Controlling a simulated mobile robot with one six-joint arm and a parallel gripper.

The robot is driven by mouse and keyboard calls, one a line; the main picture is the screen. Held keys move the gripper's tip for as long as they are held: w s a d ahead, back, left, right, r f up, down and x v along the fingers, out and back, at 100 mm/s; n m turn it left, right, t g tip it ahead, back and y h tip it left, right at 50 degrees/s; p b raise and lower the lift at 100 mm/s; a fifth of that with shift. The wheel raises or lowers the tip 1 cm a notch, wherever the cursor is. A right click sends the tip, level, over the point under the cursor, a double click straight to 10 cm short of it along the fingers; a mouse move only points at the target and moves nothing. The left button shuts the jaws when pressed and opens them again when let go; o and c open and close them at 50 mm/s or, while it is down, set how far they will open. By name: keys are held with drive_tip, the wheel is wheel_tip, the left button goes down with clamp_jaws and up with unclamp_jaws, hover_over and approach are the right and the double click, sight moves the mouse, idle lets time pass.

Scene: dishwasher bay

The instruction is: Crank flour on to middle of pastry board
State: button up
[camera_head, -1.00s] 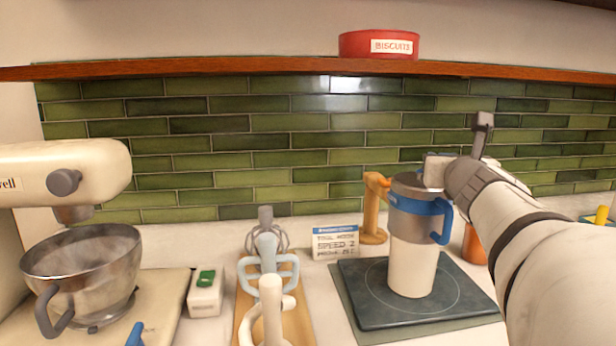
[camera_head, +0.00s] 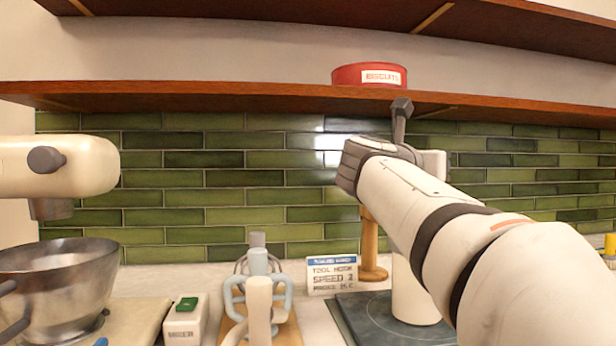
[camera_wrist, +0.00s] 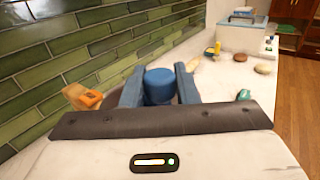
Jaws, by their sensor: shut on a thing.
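A pale cylindrical canister (camera_head: 412,295) stands upright on the dark board (camera_head: 362,318), which has a circle drawn on it. My arm hides the canister's upper part in the head view. A wooden post (camera_head: 370,250) stands behind it, its top hidden by my wrist. In the wrist view, my gripper (camera_wrist: 160,82) has its two fingers on either side of a blue round piece (camera_wrist: 160,86) and is shut on it. I cannot tell which part of the canister, if any, this piece is. My fingertips are hidden in the head view. No flour is visible.
A metal mixer bowl (camera_head: 58,285) and mixer head (camera_head: 60,167) stand at the left. Mixer tools (camera_head: 258,285), a small green-buttoned box (camera_head: 185,320) and a sign (camera_head: 332,275) are beside the board. A shelf (camera_head: 230,97) with a red tin (camera_head: 368,76) runs above.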

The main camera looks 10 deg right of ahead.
drive_tip(key=m+g+h, duration=0.1)
drive_tip(key=g, duration=0.1)
drive_tip(key=a+m+g+h+p, duration=0.1)
drive_tip(key=m+g, duration=0.1)
drive_tip(key=w+m+g, duration=0.1)
drive_tip(key=g, duration=0.2)
drive_tip(key=shift+a+h+p, duration=0.3)
drive_tip(key=shift+h, duration=0.1)
drive_tip(key=shift+w+a+m+g+p, duration=0.15)
drive_tip(key=shift+m+g+p, duration=0.15)
drive_tip(key=shift+m+g, duration=0.6)
drive_tip(key=shift+w+a+m+g+p, duration=0.15)
drive_tip(key=shift+m+g+p, duration=0.3)
drive_tip(key=shift+g, duration=0.65)
drive_tip(key=shift+w+a+m+g+p, duration=0.1)
drive_tip(key=shift+a+m+g+p, duration=0.05)
drive_tip(key=shift+m+g, duration=0.8)
drive_tip(key=shift+g, duration=0.35)
drive_tip(key=o, duration=0.9)
drive_tip(key=shift+o, duration=0.2)
drive_tip(key=shift+a, duration=0.1)
drive_tip(key=p+v, duration=0.1)
drive_tip(key=v, duration=0.6)
drive_tip(key=shift+a, duration=0.35)
